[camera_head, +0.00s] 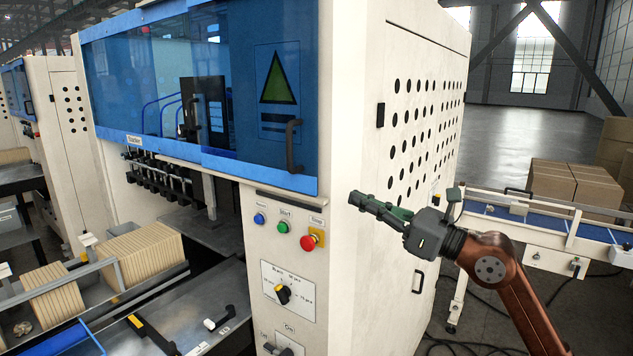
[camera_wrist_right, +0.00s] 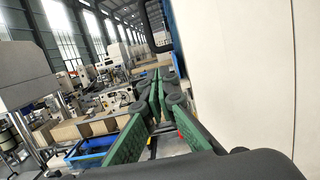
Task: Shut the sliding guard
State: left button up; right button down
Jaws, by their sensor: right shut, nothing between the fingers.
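The guard is a pair of blue see-through panels across the machine's upper front. Its right panel (camera_head: 235,85) bears a green triangle sign and overlaps the left panel (camera_head: 120,75). A dark upright handle (camera_head: 294,147) sits near the right panel's right end; what looks like this handle shows at the top of the wrist view (camera_wrist_right: 156,25). My right gripper (camera_head: 357,198) is shut and empty, right of and lower than the handle, apart from it. In the wrist view its green fingers (camera_wrist_right: 157,85) meet at the tips. My left gripper is not in view.
The machine's white side wall (camera_head: 425,100) stands close behind my right gripper. Below the guard are buttons (camera_head: 283,228) and a rotary knob (camera_head: 283,294). Trays with stacked brown sheets (camera_head: 145,255) lie at left. A conveyor (camera_head: 540,222) with cartons (camera_head: 575,185) is at right.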

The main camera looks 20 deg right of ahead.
aim_at(298, 171)
jog(key=p+x, duration=0.4)
jog(key=x, duration=0.8)
jog(key=shift+w+a+r, duration=0.1)
jog(key=shift+w, duration=0.2)
jog(key=shift+w+a, duration=0.4)
jog(key=shift+w, duration=0.2)
